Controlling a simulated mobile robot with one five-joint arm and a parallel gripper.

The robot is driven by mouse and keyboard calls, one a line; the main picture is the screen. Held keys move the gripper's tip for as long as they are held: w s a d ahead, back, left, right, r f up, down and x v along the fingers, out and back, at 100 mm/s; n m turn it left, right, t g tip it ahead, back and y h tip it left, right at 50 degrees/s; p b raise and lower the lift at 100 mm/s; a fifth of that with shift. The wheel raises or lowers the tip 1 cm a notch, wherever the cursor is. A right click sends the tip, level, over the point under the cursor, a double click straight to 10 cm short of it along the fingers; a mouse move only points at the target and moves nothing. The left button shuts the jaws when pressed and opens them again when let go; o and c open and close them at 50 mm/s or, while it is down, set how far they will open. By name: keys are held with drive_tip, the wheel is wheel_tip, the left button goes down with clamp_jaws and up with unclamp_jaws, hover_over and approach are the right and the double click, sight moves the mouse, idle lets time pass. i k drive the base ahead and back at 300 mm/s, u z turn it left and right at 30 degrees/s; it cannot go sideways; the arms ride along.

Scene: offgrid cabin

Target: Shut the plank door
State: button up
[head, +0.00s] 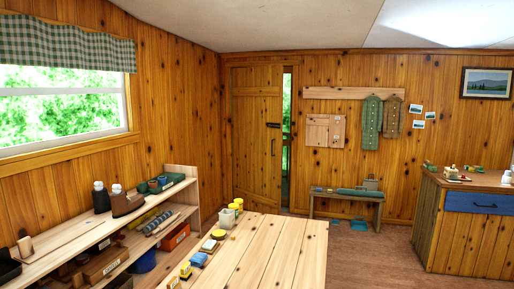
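The plank door (257,140) stands in the far wall, left of the middle of the head view. It is a wooden door with a dark latch and a dark handle on its right side. It stands ajar: a narrow gap (287,130) along its right edge shows green outdoors. The foot of the door is partly hidden behind the table and the things on it. My gripper is not in view.
A plank table (265,255) fills the near middle, with small containers along its left side. A loaded shelf (150,232) lines the left wall. A low bench (346,203) stands right of the door. A cabinet (456,232) stands at right. Floor between bench and cabinet is mostly clear.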

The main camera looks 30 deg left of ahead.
sight(257, 92)
drive_tip(key=z, duration=0.45)
drive_tip(key=k, duration=1.35)
drive_tip(key=z, duration=0.3)
drive_tip(key=i, duration=1.4)
drive_tip(key=u, duration=0.55)
drive_tip(key=i, duration=2.3)
drive_tip(key=u, duration=0.5)
drive_tip(key=i, duration=2.2)
drive_tip(key=u, duration=0.35)
drive_tip(key=i, duration=2.1)
drive_tip(key=u, duration=0.5)
drive_tip(key=i, duration=2.05)
drive_tip(key=u, duration=1.4)
drive_tip(key=i, duration=1.4)
drive_tip(key=u, duration=1)
